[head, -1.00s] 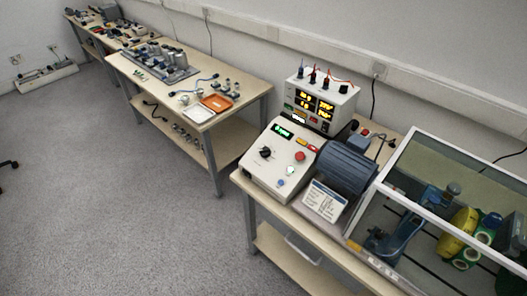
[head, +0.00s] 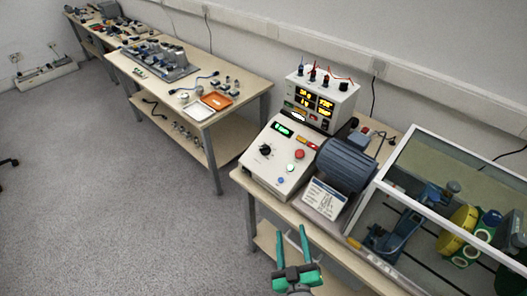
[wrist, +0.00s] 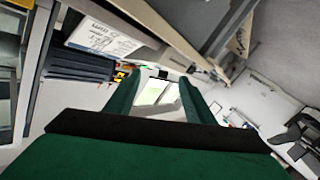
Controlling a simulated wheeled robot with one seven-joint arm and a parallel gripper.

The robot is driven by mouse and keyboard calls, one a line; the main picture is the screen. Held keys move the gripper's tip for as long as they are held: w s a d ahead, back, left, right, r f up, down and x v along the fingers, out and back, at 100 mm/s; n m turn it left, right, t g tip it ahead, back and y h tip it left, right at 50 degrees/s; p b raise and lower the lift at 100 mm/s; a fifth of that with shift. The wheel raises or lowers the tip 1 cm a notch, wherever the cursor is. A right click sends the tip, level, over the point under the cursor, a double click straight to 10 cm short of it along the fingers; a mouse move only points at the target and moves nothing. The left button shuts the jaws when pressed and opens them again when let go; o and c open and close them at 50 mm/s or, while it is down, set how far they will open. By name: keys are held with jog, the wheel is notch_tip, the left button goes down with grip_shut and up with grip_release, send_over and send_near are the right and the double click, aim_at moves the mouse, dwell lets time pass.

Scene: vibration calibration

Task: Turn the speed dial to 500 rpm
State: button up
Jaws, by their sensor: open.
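The speed dial (head: 265,150) is a black knob on the sloped face of a white control box (head: 262,180) in the head view. A green display (head: 284,130) sits above it, too small to read surely. A red button (head: 299,154) and a pale green lit button (head: 291,167) are to its right. My gripper (head: 293,238), with green fingers, is open and empty at the bottom of the head view, below and in front of the bench edge, apart from the dial. In the wrist view, its two fingers (wrist: 160,95) are spread with nothing between them.
A grey-blue motor (head: 347,165) and a white label card (head: 325,197) stand right of the box. A meter unit (head: 320,102) is behind it. A framed clear enclosure (head: 440,140) fills the right. Open floor (head: 130,220) lies left of the bench.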

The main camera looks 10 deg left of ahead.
jog(key=w+a+r, duration=0.2)
jog(key=w, duration=0.3)
jog(key=w+a+r, duration=0.2)
jog(key=w, duration=0.3)
jog(key=m+t, duration=0.1)
jog(key=m, duration=0.1)
send_near(264, 149)
jog(key=shift+h, duration=0.4)
jog(key=shift+w+a+r, duration=0.1)
jog(key=shift+w+a, duration=0.15)
jog(key=shift+w, duration=1.2)
jog(key=shift+w+a+f, duration=0.1)
jog(key=shift+w+a, duration=0.15)
jog(key=shift+w, duration=1.25)
jog(key=shift+w+a+r, duration=0.1)
jog(key=shift+w+a, duration=0.1)
jog(key=shift+w, duration=1.25)
jog(key=c, duration=1)
